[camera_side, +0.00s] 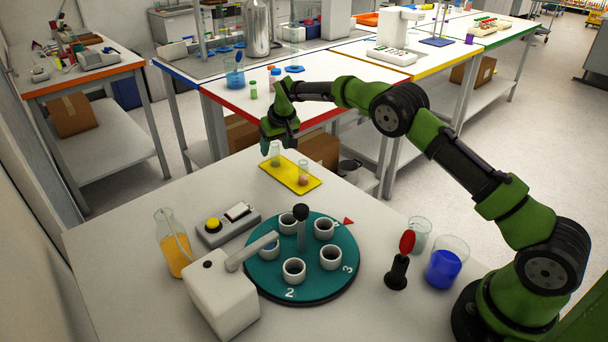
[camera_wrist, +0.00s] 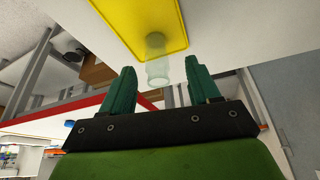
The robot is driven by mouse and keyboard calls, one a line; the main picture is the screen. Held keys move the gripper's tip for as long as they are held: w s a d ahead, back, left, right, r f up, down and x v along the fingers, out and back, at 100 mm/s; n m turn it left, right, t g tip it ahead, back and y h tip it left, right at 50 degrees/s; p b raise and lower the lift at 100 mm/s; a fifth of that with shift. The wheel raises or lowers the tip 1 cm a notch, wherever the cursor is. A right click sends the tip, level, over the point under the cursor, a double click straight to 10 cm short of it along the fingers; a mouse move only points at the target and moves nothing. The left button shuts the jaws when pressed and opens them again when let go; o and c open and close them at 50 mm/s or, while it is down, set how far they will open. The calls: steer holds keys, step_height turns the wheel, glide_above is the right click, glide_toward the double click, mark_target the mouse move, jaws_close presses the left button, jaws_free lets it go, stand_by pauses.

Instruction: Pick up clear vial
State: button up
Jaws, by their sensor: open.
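In the wrist view the clear vial (camera_wrist: 157,68) shows against the tray edge (camera_wrist: 172,50), in the gap between the two green fingers of my gripper (camera_wrist: 160,68). I cannot tell whether the fingertips overlap the vial's top.
A teal carousel (camera_side: 262,285) with several white cups stands in front of the tray. A flask of orange liquid (camera_side: 175,255), a switch box (camera_side: 228,224), a red-topped stand (camera_side: 400,262) and a blue beaker (camera_side: 446,266) stand around it. A red-edged bench (camera_side: 330,98) lies behind.

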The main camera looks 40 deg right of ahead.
mark_target(277, 147)
steer(key=x, duration=0.3)
steer(key=shift+d+f, duration=0.2)
steer(key=shift+f, duration=0.15)
steer(key=c, duration=1.1)
